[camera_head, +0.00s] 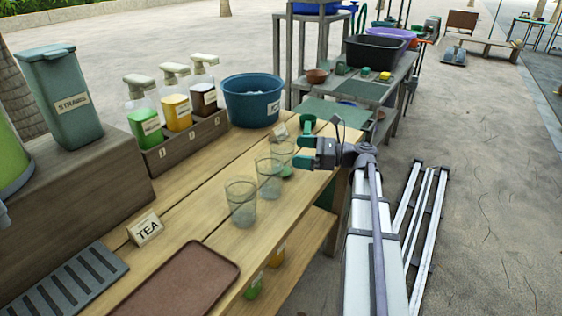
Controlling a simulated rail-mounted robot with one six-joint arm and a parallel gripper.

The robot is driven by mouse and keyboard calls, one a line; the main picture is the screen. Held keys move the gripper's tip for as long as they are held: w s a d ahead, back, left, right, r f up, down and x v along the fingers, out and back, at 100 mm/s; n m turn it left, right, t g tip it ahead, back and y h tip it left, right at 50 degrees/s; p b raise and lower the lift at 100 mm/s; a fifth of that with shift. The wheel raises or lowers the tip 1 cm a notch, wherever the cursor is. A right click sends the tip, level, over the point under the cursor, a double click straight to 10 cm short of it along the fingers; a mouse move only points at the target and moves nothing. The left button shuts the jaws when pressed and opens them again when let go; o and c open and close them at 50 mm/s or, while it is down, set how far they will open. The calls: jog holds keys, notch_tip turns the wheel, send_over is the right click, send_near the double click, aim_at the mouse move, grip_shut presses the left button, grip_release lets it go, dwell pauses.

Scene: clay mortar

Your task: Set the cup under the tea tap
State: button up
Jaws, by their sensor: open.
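Three clear cups stand upright in a row on the wooden counter: a near cup (241,208), a middle cup (269,180) and a far cup (281,153). My gripper (304,151), with green fingers, is open beside the far cup, on its right. The far cup overlaps the fingers in the picture, and I cannot tell whether they touch. A green dispenser (12,155) is cut off by the left edge, with part of a grey tap (4,214) showing. A slatted grey drip tray (68,282) lies below it. A TEA sign (146,229) stands near the tray.
A brown tray (190,280) lies at the counter's front. A crate (185,144) of pump bottles, a blue tub (251,101) and a straws bin (62,98) stand behind. A small sign (279,134) stands beyond the cups.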

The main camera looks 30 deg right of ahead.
aim_at(282, 149)
jog(key=x, duration=0.6)
jog(key=shift+d, duration=0.1)
jog(key=c, duration=1.1)
